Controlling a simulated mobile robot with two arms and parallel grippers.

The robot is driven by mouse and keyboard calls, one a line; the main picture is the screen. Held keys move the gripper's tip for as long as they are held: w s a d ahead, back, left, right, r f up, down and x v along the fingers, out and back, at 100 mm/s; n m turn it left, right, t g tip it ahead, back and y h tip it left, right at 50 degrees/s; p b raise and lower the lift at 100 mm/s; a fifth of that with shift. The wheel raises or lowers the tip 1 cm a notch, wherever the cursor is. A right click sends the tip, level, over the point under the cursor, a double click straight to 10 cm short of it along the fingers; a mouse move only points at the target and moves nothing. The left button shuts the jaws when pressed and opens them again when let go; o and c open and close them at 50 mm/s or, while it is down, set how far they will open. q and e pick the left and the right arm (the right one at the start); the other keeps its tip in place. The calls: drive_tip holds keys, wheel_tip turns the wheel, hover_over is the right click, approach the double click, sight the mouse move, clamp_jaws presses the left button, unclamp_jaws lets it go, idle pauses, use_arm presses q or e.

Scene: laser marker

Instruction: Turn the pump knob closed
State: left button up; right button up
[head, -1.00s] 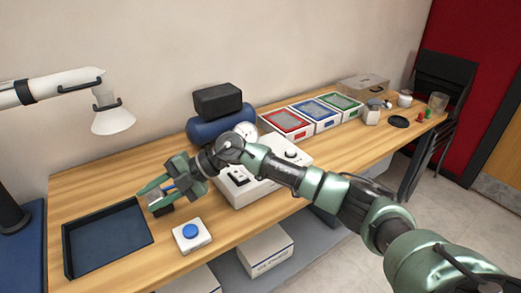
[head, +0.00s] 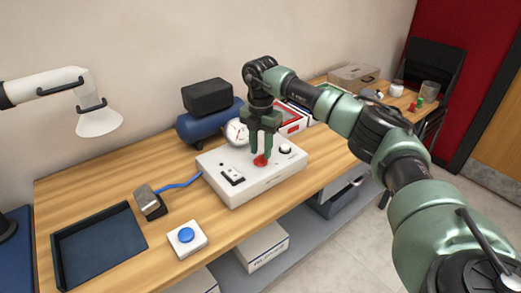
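A white control box (head: 235,190) stands on the wooden table. No label tells me which is the pump knob. My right gripper (head: 261,152) points straight down at the red knob. Its two fingers are apart, with the tips at the top of the red knob. I cannot tell whether they press on it. My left gripper is not in view.
A round gauge (head: 236,132) and a blue tank (head: 200,124) are behind the box. A black switch panel (head: 232,175) is on the box. A metal block (head: 149,203), a blue button (head: 186,235) and a dark tray (head: 100,247) are to the left.

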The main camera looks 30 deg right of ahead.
drive_tip(key=shift+f, duration=0.75)
clamp_jaws()
drive_tip(key=shift+n, duration=0.3)
